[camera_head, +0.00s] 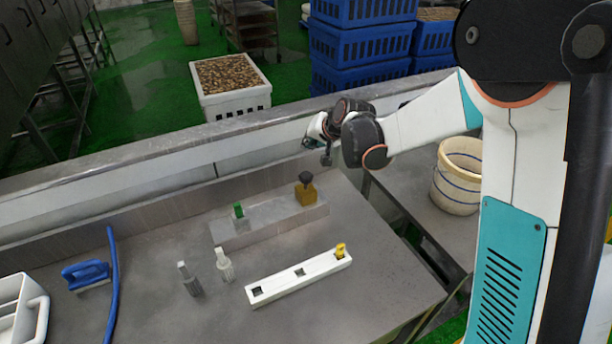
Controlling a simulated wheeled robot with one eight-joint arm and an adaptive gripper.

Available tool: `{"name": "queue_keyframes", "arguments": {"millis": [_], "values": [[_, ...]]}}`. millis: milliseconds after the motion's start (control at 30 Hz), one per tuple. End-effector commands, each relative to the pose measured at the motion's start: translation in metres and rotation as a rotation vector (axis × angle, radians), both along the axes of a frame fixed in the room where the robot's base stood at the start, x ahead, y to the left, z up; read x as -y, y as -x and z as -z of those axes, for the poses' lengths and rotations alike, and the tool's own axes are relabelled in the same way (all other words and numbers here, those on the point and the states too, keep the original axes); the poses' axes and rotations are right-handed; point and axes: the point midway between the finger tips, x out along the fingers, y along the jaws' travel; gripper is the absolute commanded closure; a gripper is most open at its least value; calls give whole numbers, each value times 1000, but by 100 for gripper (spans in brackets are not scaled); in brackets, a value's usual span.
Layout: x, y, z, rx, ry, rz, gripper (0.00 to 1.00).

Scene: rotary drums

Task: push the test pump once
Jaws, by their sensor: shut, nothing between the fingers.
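An amber block-shaped bottle (306,195) with a dark, wide top stands upright at the right end of a low grey stand (268,222); it looks like the test pump, though no label shows. A small green-topped piece (238,210) stands at the stand's left end. My gripper (326,158) is shut and empty. It hangs above and slightly right of the dark top in the picture, apart from it. Its fingertips are small and dark here.
A white rack (298,277) with square holes holds a yellow-topped piece (340,250). A grey bottle (190,280) and a white bottle (224,265) stand left of it. A blue brush (86,273) and blue hose (114,280) lie left. A raised wall (150,160) runs behind.

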Motion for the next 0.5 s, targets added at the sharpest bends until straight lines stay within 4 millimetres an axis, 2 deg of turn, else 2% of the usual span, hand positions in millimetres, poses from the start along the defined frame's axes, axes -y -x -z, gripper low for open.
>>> {"name": "queue_keyframes", "arguments": {"millis": [500], "values": [[0, 0, 64, 0, 0, 0, 100]]}}
